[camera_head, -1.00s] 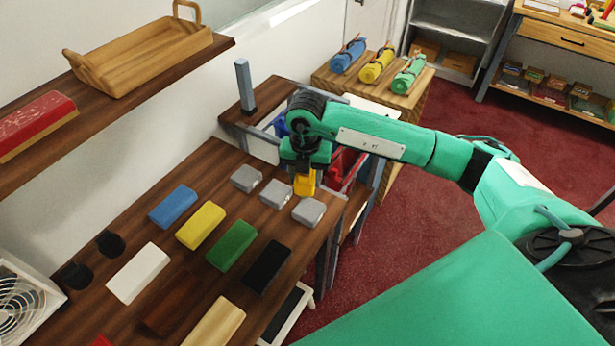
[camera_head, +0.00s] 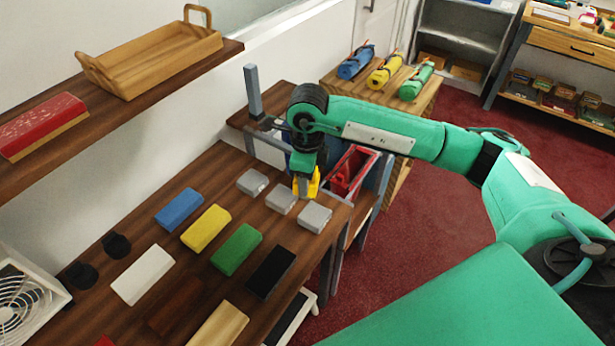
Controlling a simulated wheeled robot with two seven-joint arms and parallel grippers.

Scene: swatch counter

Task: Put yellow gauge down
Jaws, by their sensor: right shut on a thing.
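The yellow gauge (camera_head: 315,183) is in the jaws of my right gripper (camera_head: 304,187), at the back edge of the dark wooden counter (camera_head: 215,280), just behind the grey blocks. The gripper points down and hides part of the gauge. I cannot tell whether the gauge touches the counter. My left gripper is not in view.
Grey blocks (camera_head: 282,199) sit close in front of the gripper. Blue (camera_head: 179,210), yellow (camera_head: 206,228), green (camera_head: 237,250) and black (camera_head: 271,272) blocks lie nearer. A red bin (camera_head: 351,171) stands right of the gripper, a grey post (camera_head: 253,91) behind it.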

